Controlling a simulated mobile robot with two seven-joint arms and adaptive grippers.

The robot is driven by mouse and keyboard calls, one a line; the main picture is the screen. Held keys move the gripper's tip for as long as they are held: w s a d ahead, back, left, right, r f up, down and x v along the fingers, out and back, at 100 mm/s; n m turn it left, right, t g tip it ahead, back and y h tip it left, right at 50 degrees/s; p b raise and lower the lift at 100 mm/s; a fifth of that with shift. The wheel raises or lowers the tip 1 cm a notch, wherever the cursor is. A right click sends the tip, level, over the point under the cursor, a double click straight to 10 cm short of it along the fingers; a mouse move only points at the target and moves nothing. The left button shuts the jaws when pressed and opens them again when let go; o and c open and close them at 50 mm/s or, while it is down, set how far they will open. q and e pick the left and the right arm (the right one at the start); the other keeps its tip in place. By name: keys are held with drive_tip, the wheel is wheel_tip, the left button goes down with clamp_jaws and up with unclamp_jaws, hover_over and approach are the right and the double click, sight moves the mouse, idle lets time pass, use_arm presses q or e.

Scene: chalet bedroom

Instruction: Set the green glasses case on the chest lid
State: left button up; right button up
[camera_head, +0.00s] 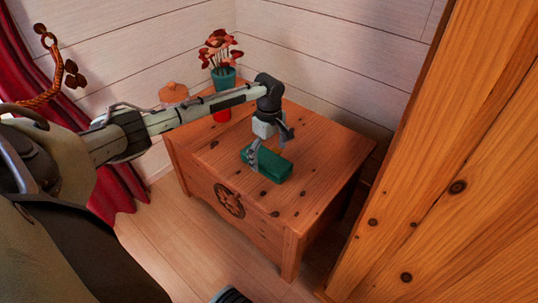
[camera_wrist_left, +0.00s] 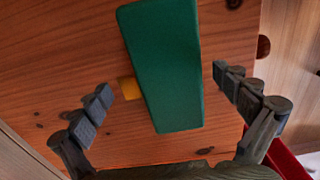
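The green glasses case (camera_head: 272,166) lies on the wooden chest lid (camera_head: 325,165), near the middle. In the left wrist view the case (camera_wrist_left: 164,60) shows as a long green block between my fingers. My left gripper (camera_head: 270,149) is over the case with its fingers spread. In the left wrist view the fingers of my left gripper (camera_wrist_left: 162,84) stand on either side of the case, with visible gaps to it. My right gripper is not in view.
A teal pot (camera_head: 223,77) with red flowers stands at the lid's back corner. A red object (camera_head: 222,115) and an orange-brown lidded object (camera_head: 174,93) are left of it. A small yellow block (camera_wrist_left: 129,88) is beside the case. A wooden panel (camera_head: 450,180) rises at the right.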

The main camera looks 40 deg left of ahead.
sight(293, 216)
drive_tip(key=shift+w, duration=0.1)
